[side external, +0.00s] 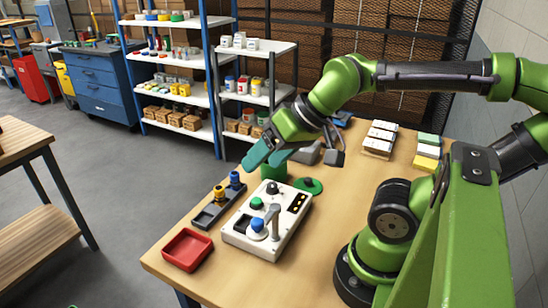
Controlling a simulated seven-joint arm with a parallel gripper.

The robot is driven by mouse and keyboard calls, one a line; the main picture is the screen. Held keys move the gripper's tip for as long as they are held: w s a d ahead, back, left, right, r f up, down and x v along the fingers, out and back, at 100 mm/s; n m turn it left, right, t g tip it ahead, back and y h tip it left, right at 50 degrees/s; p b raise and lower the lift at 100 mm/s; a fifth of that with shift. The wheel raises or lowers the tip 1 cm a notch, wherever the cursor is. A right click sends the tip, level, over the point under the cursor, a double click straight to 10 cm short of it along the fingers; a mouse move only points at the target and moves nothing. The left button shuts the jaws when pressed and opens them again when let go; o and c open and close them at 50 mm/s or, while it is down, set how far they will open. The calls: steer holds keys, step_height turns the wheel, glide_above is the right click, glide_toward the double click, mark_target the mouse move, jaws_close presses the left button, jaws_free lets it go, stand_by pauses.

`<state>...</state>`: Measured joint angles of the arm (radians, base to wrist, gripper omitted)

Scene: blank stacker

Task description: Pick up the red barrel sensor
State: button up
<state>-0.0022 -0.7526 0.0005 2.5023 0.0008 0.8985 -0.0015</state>
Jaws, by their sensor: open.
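I cannot make out a red barrel sensor in the side external view. A dark rack (209,214) on the table holds a yellow barrel piece (219,193) and a blue barrel piece (235,180), both upright. My gripper (266,157) is open, with teal fingers pointing down and left. It is above the table, behind the white control box and up and right of the rack in the picture. Nothing shows between its fingers. A green block (273,172) is just below the fingers in the picture; I cannot tell the gap.
A shallow red tray (187,249) lies near the table's front left edge. The white control box (246,238) has knobs and a grey upright post. A green disc (309,187) lies behind it. White, yellow and green stacks (378,141) stand at the back right. Bare table lies front right of the box.

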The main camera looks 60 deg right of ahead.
steer(key=c, duration=0.5)
steer(key=shift+o, duration=0.2)
